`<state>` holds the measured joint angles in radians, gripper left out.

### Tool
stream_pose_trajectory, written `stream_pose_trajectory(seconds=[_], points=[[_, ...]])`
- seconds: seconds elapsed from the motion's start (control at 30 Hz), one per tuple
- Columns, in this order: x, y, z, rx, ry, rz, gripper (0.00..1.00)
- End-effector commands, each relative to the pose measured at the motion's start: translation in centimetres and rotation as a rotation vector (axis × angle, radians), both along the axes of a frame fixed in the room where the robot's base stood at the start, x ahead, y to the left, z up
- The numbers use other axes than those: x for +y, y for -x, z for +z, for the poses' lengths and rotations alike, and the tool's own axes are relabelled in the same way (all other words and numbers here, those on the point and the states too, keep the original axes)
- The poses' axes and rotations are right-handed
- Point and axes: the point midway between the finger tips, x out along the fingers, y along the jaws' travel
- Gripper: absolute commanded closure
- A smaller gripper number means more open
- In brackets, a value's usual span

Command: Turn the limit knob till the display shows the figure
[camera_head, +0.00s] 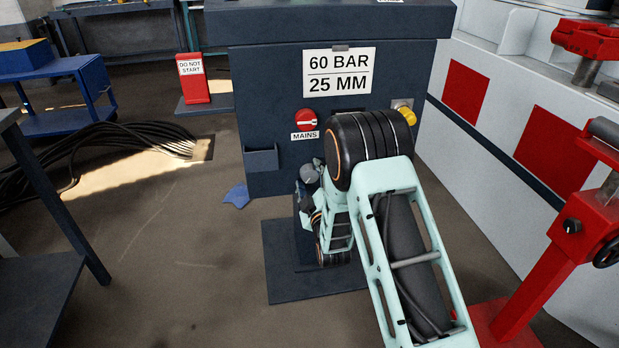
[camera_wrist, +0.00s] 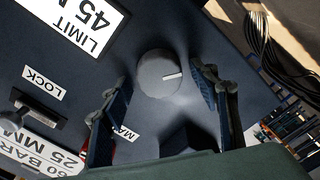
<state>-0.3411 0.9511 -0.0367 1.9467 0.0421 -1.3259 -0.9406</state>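The limit knob (camera_wrist: 158,75) is round and grey, with a white pointer mark towards the right of the wrist view. The limit display (camera_wrist: 78,22) is a white plate at the upper left, reading "LIMIT 45" with the rest cut off. My gripper (camera_wrist: 161,84) is open, one finger on each side of the knob. In the head view my arm covers this part of the dark cabinet (camera_head: 262,70), hiding the knob and display.
A card (camera_head: 338,72) reads "60 BAR / 25 MM". Beside my arm is the red MAINS switch (camera_head: 306,120). A lever labelled LOCK (camera_wrist: 38,112) shows in the wrist view. A red machine stand (camera_head: 545,270) is at right; cables (camera_head: 110,150) lie on the floor at left.

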Motion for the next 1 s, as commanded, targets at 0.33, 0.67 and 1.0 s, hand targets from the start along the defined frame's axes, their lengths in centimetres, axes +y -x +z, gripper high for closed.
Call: stream_pose_trajectory(seconds=[0.33,0.67,1.0], points=[[-0.1,0.4,-0.1,0.002,0.000,0.001,0.44],[-1.5,5.4,-0.1,0.003,0.001,0.001,0.44],[-3.0,10.6,-0.1,0.002,0.000,0.001,0.44]])
